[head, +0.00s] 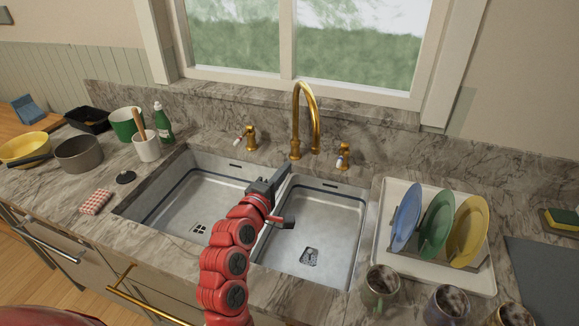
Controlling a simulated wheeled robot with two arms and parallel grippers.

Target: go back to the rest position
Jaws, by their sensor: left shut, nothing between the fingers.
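My left arm, red with dark joints, reaches up from the bottom middle of the head view. Its dark grey gripper (283,174) is over the divider between the two sink basins, pointing toward the back of the sink. The fingers are together with nothing visible between them. The gripper is in front of and below the gold faucet (296,130) and appears apart from it. My right gripper is not in view.
The left basin (175,205) and right basin (330,225) look empty. A white rack (393,190) with blue, green and yellow plates stands right, with mugs (381,286) in front. Left are a grey pot (79,155), a yellow bowl (24,148) and a green bottle (163,123).

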